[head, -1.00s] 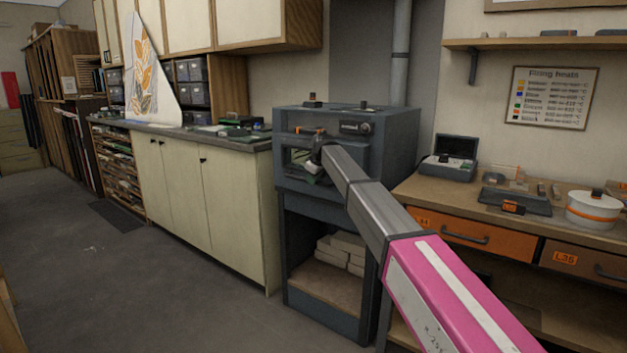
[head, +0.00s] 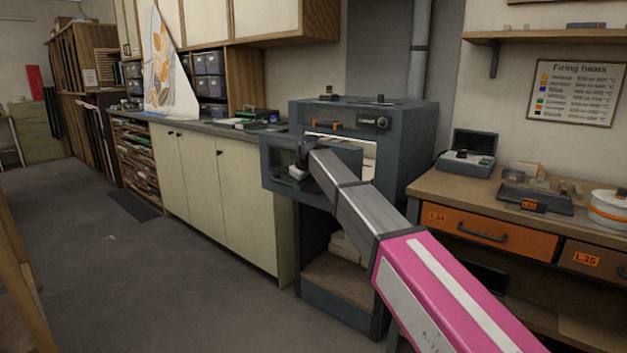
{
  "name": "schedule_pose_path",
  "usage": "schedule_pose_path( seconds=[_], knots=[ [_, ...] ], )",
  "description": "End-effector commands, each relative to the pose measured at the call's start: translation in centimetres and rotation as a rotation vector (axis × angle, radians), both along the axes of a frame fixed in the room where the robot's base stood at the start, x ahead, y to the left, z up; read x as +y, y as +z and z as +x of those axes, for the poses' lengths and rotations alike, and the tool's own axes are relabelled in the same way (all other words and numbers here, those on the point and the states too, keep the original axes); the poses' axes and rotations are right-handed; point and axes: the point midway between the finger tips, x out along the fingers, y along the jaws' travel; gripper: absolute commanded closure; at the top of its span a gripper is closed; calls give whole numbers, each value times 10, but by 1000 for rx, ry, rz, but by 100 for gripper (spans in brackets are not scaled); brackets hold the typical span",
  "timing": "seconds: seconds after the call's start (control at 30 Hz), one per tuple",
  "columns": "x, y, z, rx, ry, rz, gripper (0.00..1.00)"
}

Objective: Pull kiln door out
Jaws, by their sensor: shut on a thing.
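The kiln (head: 402,135) is a dark grey box on a stand with an open shelf below. Its door (head: 277,162), grey with a dark window, is swung partly out to the left, and a bright opening (head: 368,155) shows behind it. My gripper (head: 300,160) is at the door's front and shut on it, seemingly at the handle. The wrist and arm hide the fingertips and the handle itself. My pink and grey arm crosses in front of the kiln from the lower right.
A cream cabinet run (head: 230,200) with a grey counter stands left of the kiln. A wooden workbench (head: 430,184) with orange drawers (head: 490,231) stands right of it, close to my arm. The grey floor (head: 150,280) is clear at front left.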

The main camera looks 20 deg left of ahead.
Motion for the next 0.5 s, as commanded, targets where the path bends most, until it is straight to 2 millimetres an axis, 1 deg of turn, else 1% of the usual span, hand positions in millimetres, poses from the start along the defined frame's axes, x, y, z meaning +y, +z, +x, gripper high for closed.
schedule_pose_path(
  seconds=[0.03, 0.5],
  knots=[
    [2, -1, -20, 3, 4, -1, 100],
    [35, -1, -142, 4, 3, -3, 100]
  ],
)
